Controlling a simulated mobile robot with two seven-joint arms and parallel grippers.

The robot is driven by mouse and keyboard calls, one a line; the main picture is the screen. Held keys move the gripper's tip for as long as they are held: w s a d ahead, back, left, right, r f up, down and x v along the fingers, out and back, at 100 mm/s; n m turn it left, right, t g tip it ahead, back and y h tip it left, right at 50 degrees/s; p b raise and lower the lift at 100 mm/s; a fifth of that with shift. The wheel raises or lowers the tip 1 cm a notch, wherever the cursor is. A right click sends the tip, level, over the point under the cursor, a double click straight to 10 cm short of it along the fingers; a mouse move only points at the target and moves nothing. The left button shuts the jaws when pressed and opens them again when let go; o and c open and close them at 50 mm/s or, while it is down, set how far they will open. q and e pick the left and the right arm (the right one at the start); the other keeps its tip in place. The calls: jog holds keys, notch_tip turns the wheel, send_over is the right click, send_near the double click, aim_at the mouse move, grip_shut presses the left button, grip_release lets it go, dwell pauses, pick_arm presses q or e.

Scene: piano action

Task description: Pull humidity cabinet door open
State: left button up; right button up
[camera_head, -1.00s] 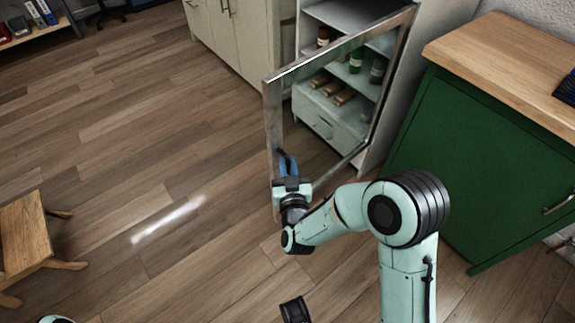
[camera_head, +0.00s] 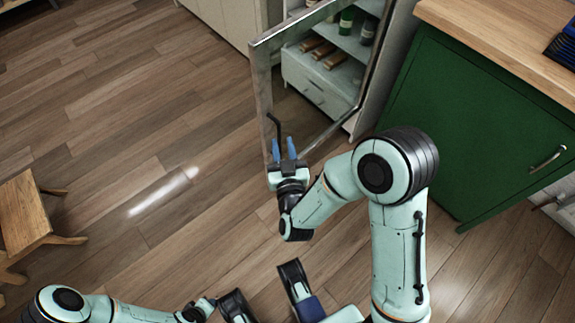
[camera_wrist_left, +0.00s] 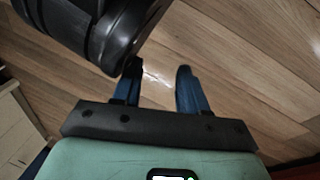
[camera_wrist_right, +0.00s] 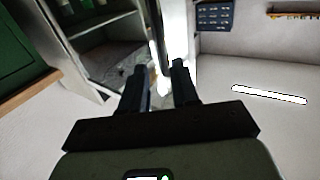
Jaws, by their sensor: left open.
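The humidity cabinet (camera_head: 318,92) stands at the top of the head view, with its metal-framed glass door (camera_head: 262,85) swung wide open toward me. A dark bar handle (camera_head: 272,128) is on the door's free edge. My right gripper (camera_head: 283,142) is at the lower part of this handle, its blue fingers spread. In the right wrist view, the right gripper (camera_wrist_right: 160,72) has a clear gap between its fingers, and a bright upright edge shows beyond the gap. My left gripper (camera_wrist_left: 160,72) is open and empty above the floor in the left wrist view.
A green cabinet (camera_head: 470,130) with a wooden top stands close on the right. A wooden stool (camera_head: 25,220) is at the left. The floor (camera_head: 130,110) between is clear.

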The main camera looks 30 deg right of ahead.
pick_arm(q)
jog(key=s+d+r+p, duration=0.2)
jog(key=r+p, duration=0.1)
jog(key=r, duration=0.1)
jog(key=s+d+r+m+g+h+p, duration=0.1)
jog(key=s+d+r+p, duration=0.2)
jog(key=r+p, duration=0.1)
jog(key=shift+s+r+g, duration=0.3)
jog(key=shift+r, duration=0.45)
pick_arm(e)
jog(key=v, duration=0.7)
jog(key=shift+s, duration=0.25)
